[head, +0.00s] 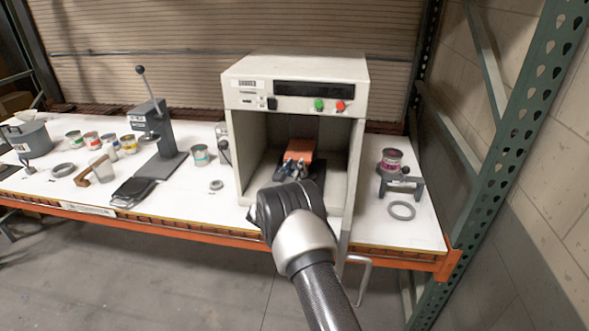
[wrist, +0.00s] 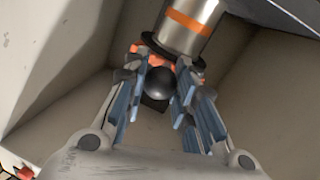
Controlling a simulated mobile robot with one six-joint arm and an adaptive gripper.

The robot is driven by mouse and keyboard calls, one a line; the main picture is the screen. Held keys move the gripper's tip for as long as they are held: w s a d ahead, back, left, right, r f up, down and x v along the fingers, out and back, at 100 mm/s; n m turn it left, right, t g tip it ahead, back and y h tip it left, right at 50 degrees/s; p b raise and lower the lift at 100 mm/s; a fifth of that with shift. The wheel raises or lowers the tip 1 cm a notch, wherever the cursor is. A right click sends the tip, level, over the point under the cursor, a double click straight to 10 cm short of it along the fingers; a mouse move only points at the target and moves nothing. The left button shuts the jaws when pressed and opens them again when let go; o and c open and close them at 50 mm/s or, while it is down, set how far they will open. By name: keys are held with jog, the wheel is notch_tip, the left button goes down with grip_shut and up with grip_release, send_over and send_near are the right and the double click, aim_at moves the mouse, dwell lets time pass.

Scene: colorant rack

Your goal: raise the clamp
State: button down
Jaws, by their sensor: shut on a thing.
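The clamp shows as an orange part (head: 301,148) inside the open chamber of the white machine (head: 295,67). In the wrist view a round black knob (wrist: 158,84) sits between the fingers, with orange pieces behind it. My gripper (head: 291,168) reaches into the chamber from the front and also fills the wrist view (wrist: 160,95). Its grey-blue fingers are closed around the black knob. A silver cylinder with an orange band (wrist: 188,24) stands just beyond the fingertips. My arm and gripper hide part of the chamber floor.
The chamber walls are close on both sides. A green button (head: 319,104) and a red button (head: 340,106) sit above the opening. A small stand with a pink can (head: 391,160) is to the right. A lever press (head: 160,135) and several cans stand left.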

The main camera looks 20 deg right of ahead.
jog(key=r+p, duration=0.2)
jog(key=r, duration=0.6)
jog(key=shift+w+r+p, duration=0.1)
jog(key=shift+w+p, duration=0.1)
jog(key=shift+p, duration=0.1)
jog(key=c, duration=1.7)
grip_release()
jog(key=shift+o, duration=0.5)
jog(key=shift+s, duration=0.15)
jog(key=o, duration=0.3)
jog(key=shift+f, duration=0.25)
